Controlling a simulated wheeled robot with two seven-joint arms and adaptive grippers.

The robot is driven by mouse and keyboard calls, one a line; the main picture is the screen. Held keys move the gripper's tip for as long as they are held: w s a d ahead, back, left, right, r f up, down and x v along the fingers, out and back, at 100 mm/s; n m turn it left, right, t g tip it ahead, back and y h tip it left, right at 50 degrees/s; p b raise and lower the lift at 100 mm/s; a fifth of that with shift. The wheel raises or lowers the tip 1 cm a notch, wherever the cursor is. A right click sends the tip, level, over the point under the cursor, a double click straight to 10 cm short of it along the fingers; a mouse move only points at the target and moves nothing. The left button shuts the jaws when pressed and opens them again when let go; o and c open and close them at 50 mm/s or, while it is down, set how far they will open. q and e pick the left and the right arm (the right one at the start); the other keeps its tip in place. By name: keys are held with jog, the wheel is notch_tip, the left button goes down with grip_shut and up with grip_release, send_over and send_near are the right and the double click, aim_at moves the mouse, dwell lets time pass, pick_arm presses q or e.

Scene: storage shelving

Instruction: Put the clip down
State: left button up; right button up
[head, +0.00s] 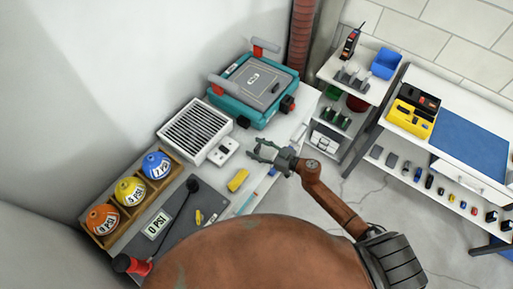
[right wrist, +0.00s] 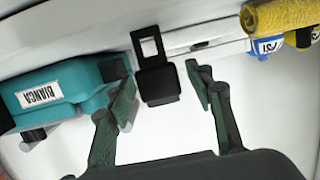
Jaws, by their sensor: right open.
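A black clip (right wrist: 158,82) with an open rectangular loop at its top shows in the right wrist view. It lies between the two green-padded fingers of my right gripper (right wrist: 165,92), with a gap on both sides. I cannot tell from this view whether it rests on a surface. In the head view my right gripper (head: 256,151) is open over the white worktop, to the right of a white switch box (head: 222,151). I cannot make out the clip in the head view. My left gripper is not in view.
A teal case (head: 255,88) stands behind the gripper; it also shows in the right wrist view (right wrist: 68,88). A yellow object (head: 238,180) lies in front. A vent box (head: 194,131) and a wooden rack (head: 103,228) of coloured balls stand left. Shelving (head: 345,92) stands right.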

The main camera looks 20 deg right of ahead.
jog(key=shift+s+r, duration=0.1)
jog(key=shift+r, duration=0.05)
jog(key=p+v, duration=0.1)
jog(key=v, duration=1.1)
